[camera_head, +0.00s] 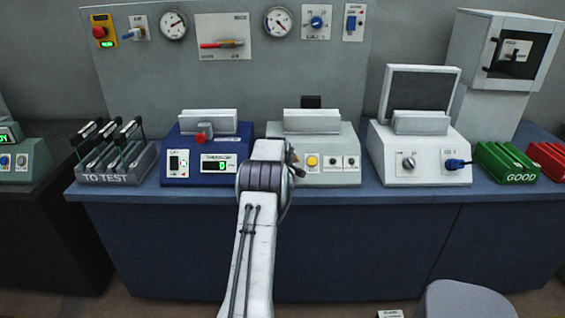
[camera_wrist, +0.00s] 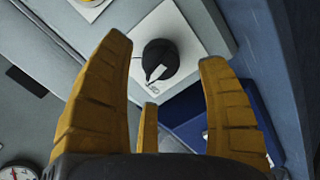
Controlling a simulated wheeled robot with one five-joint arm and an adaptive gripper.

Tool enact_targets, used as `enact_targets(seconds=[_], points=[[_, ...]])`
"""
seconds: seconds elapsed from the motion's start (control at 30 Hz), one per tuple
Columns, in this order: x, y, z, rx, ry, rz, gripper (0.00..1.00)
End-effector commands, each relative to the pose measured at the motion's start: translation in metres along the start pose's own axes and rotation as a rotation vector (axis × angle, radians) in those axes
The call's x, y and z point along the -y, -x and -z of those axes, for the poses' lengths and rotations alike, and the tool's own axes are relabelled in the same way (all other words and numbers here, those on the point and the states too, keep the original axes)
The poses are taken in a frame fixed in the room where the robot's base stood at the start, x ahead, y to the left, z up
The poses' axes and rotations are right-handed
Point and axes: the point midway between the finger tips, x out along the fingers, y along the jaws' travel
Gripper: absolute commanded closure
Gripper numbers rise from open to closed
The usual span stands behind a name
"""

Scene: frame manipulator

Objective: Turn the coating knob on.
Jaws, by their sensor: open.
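A black round knob (camera_wrist: 159,60) with a white pointer mark sits on a white plate (camera_wrist: 187,30) in the wrist view. It is on the front of the grey middle machine (camera_head: 330,142); any label is unreadable. In the head view my arm hides this knob. My gripper (camera_wrist: 165,50) is open, with yellow fingers spread to either side of the knob. The fingers appear apart from it, and nothing is held.
A blue machine (camera_head: 175,150) with a display stands left of the grey one. A yellow button (camera_head: 312,161) is right of my arm. A white machine (camera_head: 425,150) stands farther right. A wall panel (camera_head: 150,75) with gauges and switches is behind.

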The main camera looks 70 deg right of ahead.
Motion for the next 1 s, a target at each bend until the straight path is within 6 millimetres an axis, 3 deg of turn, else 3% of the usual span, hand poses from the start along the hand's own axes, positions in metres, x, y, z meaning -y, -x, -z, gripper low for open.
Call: enact_targets(seconds=[0.4,1.0], points=[[0.000,-0.031,0.000,0.000,-0.001,0.001,0.32],[0.000,-0.039,0.000,0.000,-0.001,0.000,0.32]])
